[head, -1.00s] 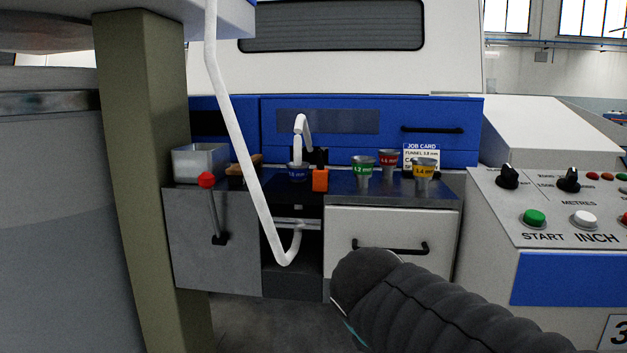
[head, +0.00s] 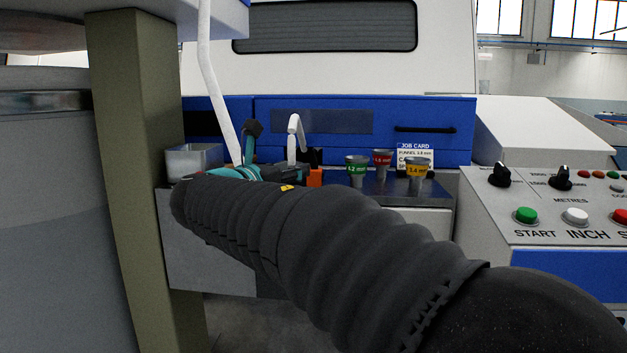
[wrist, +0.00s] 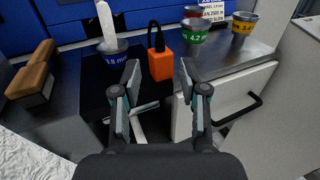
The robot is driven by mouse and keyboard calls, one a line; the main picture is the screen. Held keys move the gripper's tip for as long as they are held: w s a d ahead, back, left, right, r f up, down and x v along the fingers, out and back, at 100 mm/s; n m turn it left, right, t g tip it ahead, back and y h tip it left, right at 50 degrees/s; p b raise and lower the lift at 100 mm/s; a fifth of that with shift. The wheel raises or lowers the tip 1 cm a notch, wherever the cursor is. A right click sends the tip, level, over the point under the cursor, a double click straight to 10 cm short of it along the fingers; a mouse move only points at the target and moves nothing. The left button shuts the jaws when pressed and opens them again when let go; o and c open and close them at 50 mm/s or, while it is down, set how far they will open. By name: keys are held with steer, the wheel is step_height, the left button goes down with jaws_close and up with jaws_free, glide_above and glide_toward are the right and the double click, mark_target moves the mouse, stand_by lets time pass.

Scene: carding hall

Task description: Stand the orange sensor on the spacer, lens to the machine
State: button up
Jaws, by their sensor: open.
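The orange sensor (wrist: 161,65) is an upright orange block with a black cable loop on top, on the dark ledge. In the head view it shows partly (head: 315,177), past my arm. My gripper (wrist: 158,75) is open and empty; in the wrist view the sensor appears between and beyond its two fingers, with no contact visible. In the head view my gripper (head: 258,158) is low over the ledge, left of the sensor. I cannot make out which way the lens faces. I cannot pick out the spacer with certainty.
A blue funnel (wrist: 103,67) with a white strand stands left of the sensor. Green (head: 357,170), red (head: 382,161) and yellow (head: 417,173) funnels stand right. A brown wooden-handled item (wrist: 32,75) and metal bin (head: 193,160) lie left. A drawer (wrist: 230,100) is below.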

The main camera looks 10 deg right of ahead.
mark_target(313, 161)
steer(key=x, duration=1)
steer(key=shift+r, duration=0.1)
jaws_close()
